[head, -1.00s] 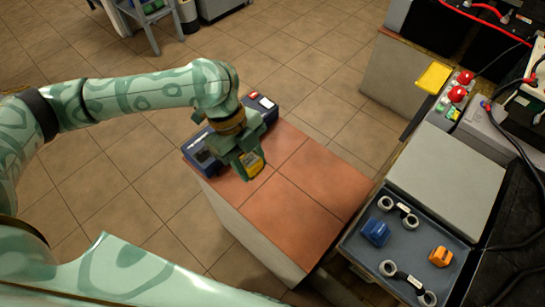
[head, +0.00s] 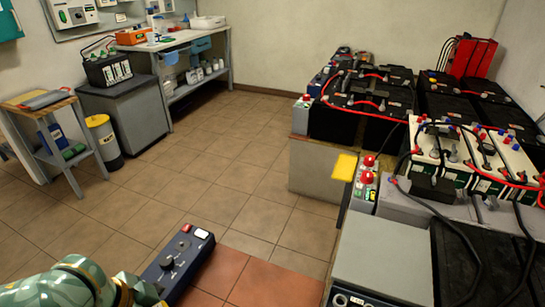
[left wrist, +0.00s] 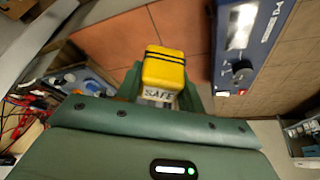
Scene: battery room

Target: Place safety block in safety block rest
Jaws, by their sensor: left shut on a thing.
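The safety block is a yellow block (left wrist: 165,68) with black stripes and a white label reading "SAFE", seen in the left wrist view. My left gripper (left wrist: 160,88) is shut on it, with a green finger on each side. Behind the block is the reddish tiled top (left wrist: 188,28); I cannot tell whether they touch. In the head view only part of my left arm shows at the bottom left; the gripper and block are out of frame. No thing is clearly recognisable as the safety block rest. My right gripper is not in view.
A dark blue device (head: 176,262) with a knob lies on the reddish top (head: 262,283). A flat yellow piece (head: 345,167) juts out beside a panel with red buttons (head: 367,177). Batteries with cables (head: 470,150) fill the right. Open tiled floor (head: 215,165) lies in the middle.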

